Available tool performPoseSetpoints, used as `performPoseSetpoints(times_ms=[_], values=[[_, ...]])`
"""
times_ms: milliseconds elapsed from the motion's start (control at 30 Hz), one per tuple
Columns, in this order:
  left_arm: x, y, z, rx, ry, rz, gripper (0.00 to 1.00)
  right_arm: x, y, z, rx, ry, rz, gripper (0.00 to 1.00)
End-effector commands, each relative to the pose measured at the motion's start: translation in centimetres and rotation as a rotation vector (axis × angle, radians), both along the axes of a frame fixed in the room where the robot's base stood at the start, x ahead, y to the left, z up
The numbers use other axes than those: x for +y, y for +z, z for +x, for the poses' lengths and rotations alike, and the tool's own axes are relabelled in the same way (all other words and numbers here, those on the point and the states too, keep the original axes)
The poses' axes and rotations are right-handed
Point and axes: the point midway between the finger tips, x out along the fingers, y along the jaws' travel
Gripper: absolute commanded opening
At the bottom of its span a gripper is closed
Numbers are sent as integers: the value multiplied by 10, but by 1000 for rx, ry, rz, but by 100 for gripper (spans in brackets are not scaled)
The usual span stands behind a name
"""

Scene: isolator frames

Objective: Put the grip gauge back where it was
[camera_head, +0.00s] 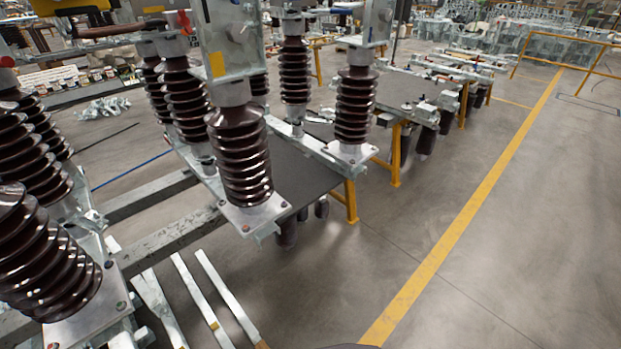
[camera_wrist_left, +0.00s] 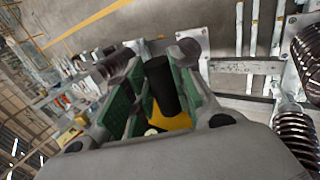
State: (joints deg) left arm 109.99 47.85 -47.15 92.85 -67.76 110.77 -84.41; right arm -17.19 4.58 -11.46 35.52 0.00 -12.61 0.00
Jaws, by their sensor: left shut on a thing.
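My left gripper (camera_wrist_left: 152,62) shows in the left wrist view, with green pads on the inner sides of its two fingers. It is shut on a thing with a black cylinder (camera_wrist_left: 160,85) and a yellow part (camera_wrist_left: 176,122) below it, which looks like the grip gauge. The lower part of the thing is partly hidden by the fingers and the gripper body. My right gripper is in neither view.
Brown ribbed insulators (camera_head: 240,155) on metal beams fill the left of the head view. A dark-topped table with yellow legs (camera_head: 351,201) stands behind them. Flat metal bars (camera_head: 200,298) lie at the bottom left. The grey floor (camera_head: 520,230) at the right is clear, crossed by a yellow line (camera_head: 468,212).

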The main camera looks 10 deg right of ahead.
Motion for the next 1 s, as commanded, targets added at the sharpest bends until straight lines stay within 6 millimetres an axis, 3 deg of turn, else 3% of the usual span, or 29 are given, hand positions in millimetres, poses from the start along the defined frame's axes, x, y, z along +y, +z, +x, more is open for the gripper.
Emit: performPoseSetpoints(times_ms=[167, 767, 1000], values=[[0, 1, 0, -2, 0, -1, 0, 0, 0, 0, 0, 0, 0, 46], [1, -30, 2, 0, -27, -1, 0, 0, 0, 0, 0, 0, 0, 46], [1, -62, 4, 1, -54, -1, 0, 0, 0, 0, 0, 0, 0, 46]])
